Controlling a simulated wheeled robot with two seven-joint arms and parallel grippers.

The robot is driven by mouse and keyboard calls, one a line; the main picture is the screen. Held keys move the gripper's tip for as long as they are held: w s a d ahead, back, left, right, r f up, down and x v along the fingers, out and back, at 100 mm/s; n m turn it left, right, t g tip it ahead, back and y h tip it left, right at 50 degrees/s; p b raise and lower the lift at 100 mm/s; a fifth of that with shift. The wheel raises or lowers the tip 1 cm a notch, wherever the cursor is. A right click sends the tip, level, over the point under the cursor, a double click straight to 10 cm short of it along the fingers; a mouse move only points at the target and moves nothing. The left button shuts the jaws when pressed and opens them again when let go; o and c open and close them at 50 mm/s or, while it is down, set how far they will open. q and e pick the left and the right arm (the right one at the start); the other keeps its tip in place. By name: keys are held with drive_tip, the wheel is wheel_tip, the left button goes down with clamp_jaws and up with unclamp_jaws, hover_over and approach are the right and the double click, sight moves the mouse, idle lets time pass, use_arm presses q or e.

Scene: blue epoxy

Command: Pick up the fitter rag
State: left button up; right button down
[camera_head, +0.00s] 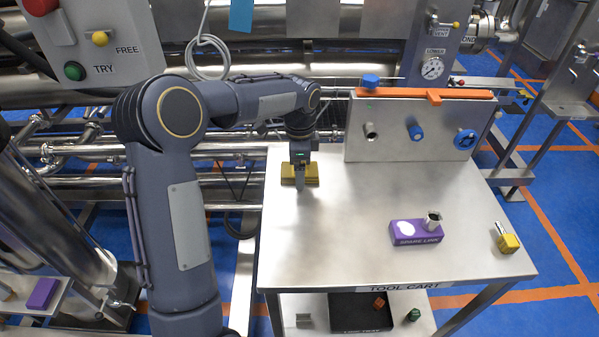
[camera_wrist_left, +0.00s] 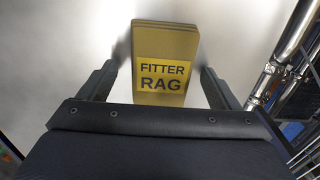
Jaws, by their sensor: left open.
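The fitter rag (camera_head: 313,174) is a folded yellow-brown block near the back left of the steel tool cart top. In the left wrist view the fitter rag (camera_wrist_left: 165,72) shows its "FITTER RAG" label. My left gripper (camera_head: 300,181) is at the rag, reaching down from above. In the left wrist view my left gripper (camera_wrist_left: 163,75) is open, with one finger on each side of the rag. A narrow gap shows on both sides. I cannot tell how far the fingertips are above the cart top. My right gripper is not in view.
The tool cart (camera_head: 340,240) holds a grey valve panel (camera_head: 415,143) at the back, a purple spare link block (camera_head: 416,232) and a brass padlock (camera_head: 507,240) at the right. The middle of the top is clear. A "TRY/FREE" button box (camera_head: 98,45) hangs at upper left.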

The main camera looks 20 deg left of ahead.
use_arm(q)
drive_tip(key=c, duration=1.2)
drive_tip(key=shift+o, duration=0.2)
drive_tip(key=shift+r, duration=0.1)
drive_tip(key=shift+r, duration=0.2)
drive_tip(key=r, duration=0.3)
drive_tip(key=shift+s+d+r, duration=0.15)
drive_tip(key=shift+d, duration=0.05)
drive_tip(key=s+d+r, duration=0.9)
drive_tip(key=shift+s+d, duration=0.15)
drive_tip(key=shift+s, duration=0.25)
